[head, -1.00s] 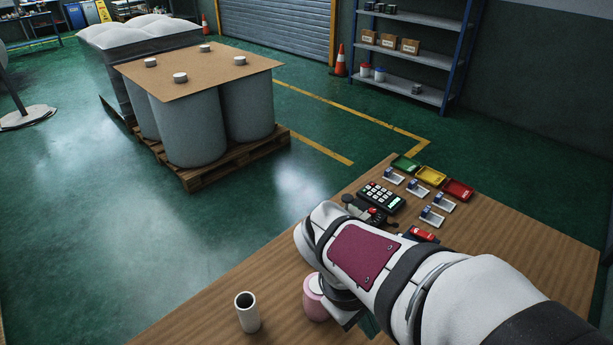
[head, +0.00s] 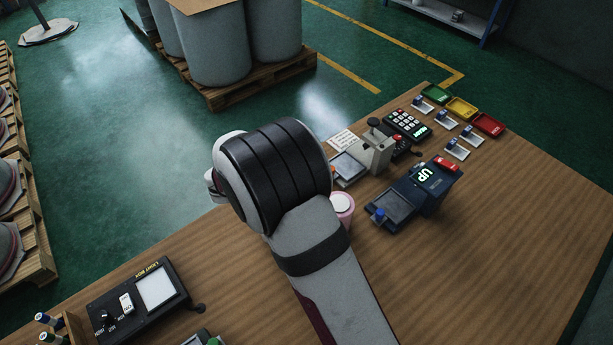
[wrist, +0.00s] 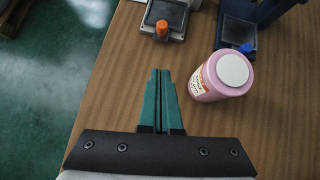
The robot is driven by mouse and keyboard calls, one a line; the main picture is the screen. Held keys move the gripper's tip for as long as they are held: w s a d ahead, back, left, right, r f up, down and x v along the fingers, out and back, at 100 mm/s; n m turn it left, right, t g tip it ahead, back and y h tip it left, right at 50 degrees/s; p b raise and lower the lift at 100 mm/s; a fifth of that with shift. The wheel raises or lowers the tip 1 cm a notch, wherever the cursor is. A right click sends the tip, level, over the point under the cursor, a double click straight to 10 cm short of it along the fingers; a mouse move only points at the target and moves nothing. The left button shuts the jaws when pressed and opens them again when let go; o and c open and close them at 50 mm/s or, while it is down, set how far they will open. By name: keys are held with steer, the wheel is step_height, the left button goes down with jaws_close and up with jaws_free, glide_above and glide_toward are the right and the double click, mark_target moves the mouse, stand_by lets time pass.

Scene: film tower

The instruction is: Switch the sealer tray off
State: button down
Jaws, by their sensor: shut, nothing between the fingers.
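Two tray devices stand on the bench, and I cannot read which is the sealer. A beige press with a lever (head: 377,150) has a grey tray (head: 350,167), which also shows at the top of the wrist view (wrist: 168,13) with an orange knob (wrist: 162,28) at its front. A dark blue unit with a lit "UP" display (head: 427,177) has a grey tray (head: 394,207) with a blue knob (head: 378,214). My gripper (wrist: 159,72) has teal fingers, shut and empty, short of the orange knob. In the head view my arm hides the fingers.
A pink bottle with a white lid (wrist: 225,78) stands just right of my fingers, partly behind my arm in the head view (head: 342,204). A light box (head: 143,298) is at the lower left. A keypad (head: 407,124) and coloured trays (head: 461,107) stand behind. The right bench is clear.

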mark_target(344, 170)
steer(key=x, duration=0.7)
steer(key=shift+w+d+f, duration=0.15)
steer(key=shift+f, duration=0.1)
steer(key=w+d, duration=0.2)
steer(key=w, duration=0.1)
steer(key=shift+f, duration=0.15)
steer(key=shift+w+d, duration=0.25)
steer(key=w+d, duration=0.5)
steer(key=shift+w+d, duration=0.4)
